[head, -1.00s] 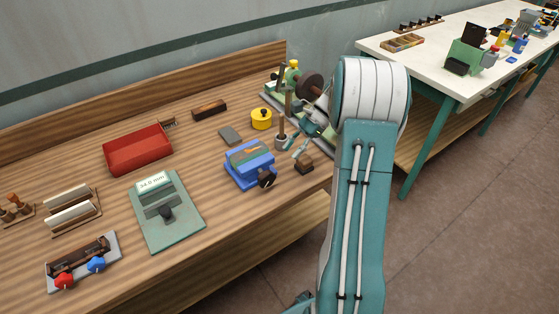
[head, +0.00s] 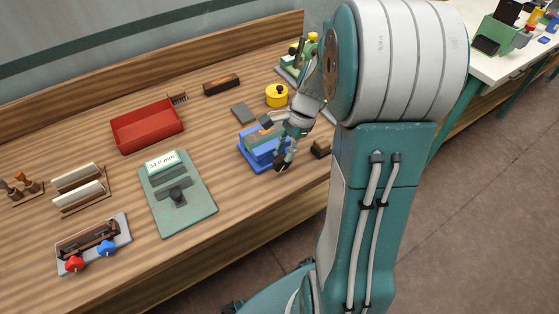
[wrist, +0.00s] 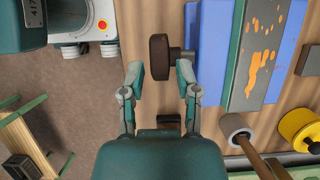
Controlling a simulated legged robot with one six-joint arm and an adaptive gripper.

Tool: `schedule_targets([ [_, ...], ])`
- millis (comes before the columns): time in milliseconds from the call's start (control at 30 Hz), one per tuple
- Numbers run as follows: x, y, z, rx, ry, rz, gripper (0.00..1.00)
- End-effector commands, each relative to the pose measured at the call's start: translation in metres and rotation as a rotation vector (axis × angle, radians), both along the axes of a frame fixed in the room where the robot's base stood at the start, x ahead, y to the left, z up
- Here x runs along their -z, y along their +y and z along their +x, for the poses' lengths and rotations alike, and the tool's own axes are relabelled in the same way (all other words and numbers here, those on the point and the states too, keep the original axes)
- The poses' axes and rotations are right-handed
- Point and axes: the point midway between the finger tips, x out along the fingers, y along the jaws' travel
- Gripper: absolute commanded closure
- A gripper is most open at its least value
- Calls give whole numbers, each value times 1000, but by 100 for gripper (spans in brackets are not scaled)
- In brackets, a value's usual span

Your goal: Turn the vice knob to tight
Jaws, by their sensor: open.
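The blue vice (head: 256,160) stands on the wooden bench, partly hidden by my gripper (head: 282,160) in the head view. In the wrist view the vice (wrist: 205,35) lies to the right, with a green, orange-spotted piece (wrist: 256,55) along it. Its dark brown round knob (wrist: 159,57) sticks out to the left on a short shaft. My gripper (wrist: 159,72) is open, and the near end of the knob lies between its two fingertips in the picture. A gap shows on both sides. I cannot tell whether the fingers are deep enough to reach it.
A yellow round pot (head: 277,96) and a grey slab (head: 243,114) sit behind the vice. A green plate with a display (head: 195,205) lies to its left. A red tray (head: 147,128) is farther back. A small brown block (head: 321,149) is close on the right.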

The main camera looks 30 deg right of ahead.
Motion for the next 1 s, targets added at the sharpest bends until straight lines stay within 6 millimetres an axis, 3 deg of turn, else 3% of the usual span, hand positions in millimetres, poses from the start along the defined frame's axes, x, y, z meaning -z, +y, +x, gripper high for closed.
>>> schedule_targets([
  [233, 34, 14, -1, -1, 2, 1, 58],
  [600, 42, 17, 0, 0, 0, -1, 58],
  [633, 42, 17, 0, 0, 0, 0, 63],
  [700, 42, 17, -1, 0, 0, 0, 94],
  [733, 42, 17, 0, 0, 0, 0, 100],
  [1000, 42, 16, 0, 4, 2, 27, 100],
])
